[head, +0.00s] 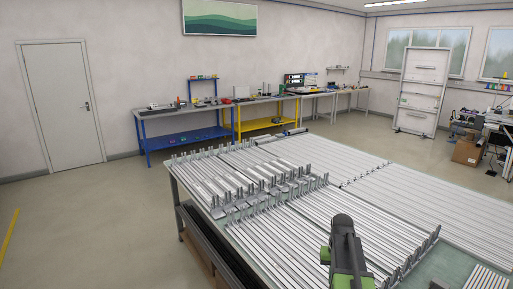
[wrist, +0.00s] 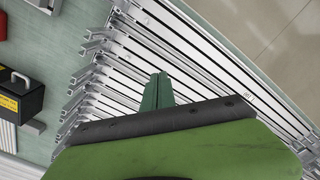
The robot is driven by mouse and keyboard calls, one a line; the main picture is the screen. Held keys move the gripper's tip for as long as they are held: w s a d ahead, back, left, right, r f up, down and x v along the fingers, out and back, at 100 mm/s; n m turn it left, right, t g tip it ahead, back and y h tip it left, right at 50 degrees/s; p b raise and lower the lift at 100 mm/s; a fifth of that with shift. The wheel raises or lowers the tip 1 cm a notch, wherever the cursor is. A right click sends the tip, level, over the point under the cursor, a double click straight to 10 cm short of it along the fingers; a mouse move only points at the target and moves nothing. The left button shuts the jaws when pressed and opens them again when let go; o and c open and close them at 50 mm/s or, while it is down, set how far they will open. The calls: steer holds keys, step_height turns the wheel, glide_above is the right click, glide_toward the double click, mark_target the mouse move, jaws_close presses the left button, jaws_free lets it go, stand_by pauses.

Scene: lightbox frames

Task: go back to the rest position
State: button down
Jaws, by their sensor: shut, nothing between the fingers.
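My gripper (wrist: 158,80) shows in the wrist view as two narrow green fingers held together, with nothing between them. They point over the aluminium profiles (wrist: 200,75) lying on the table. I cannot tell how high above the profiles they are. In the head view my green and dark arm rises at the bottom, right of centre, in front of the table (head: 178,192). The fingertips cannot be made out there.
Rows of profiles (head: 395,205) cover most of the table. A black toolbox (wrist: 22,98) with a yellow label stands on the green tabletop (wrist: 45,50) in the wrist view. Open floor (head: 90,220) lies left of the table. Blue and yellow benches (head: 185,138) line the back wall.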

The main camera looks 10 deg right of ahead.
steer(key=s+a+f+n+b, duration=0.1)
steer(key=s+a+n, duration=0.1)
steer(key=a, duration=1.2)
steer(key=s+a+f+n+b, duration=0.1)
steer(key=s+a+n, duration=0.1)
steer(key=a, duration=1.2)
steer(key=shift+s+a+f+n, duration=0.15)
steer(key=shift+s+a+n, duration=0.1)
steer(key=shift+s+n, duration=0.1)
